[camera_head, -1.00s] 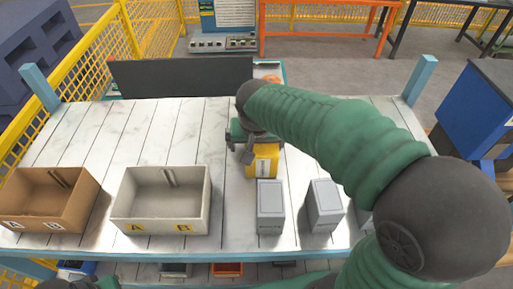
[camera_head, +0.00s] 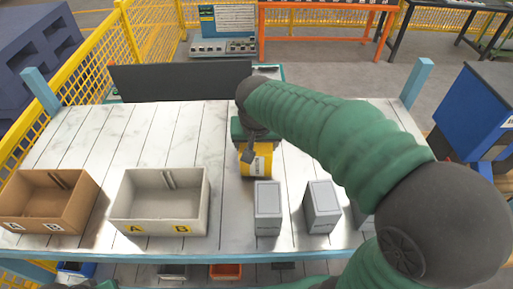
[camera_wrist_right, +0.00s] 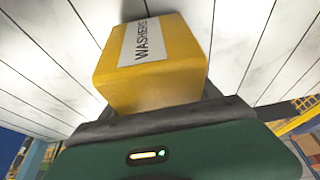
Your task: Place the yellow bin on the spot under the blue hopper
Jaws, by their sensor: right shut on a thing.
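The yellow bin (camera_head: 258,165) is near the middle of the pale plank table in the head view. It carries a white label, which reads "WASHERS" in the right wrist view (camera_wrist_right: 150,75). My right gripper (camera_head: 250,148) reaches in from the right and is shut on the bin. The head view does not clearly show whether the bin touches the table. A blue box-like unit (camera_head: 475,110) with a dark top stands at the right edge, partly cut off; I cannot tell whether it is the blue hopper. My left gripper is not in view.
A brown box (camera_head: 75,218) and a white box (camera_head: 190,222) stand at the table's front left. A dark panel (camera_head: 180,82) is at the back edge. The table's back left is clear.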

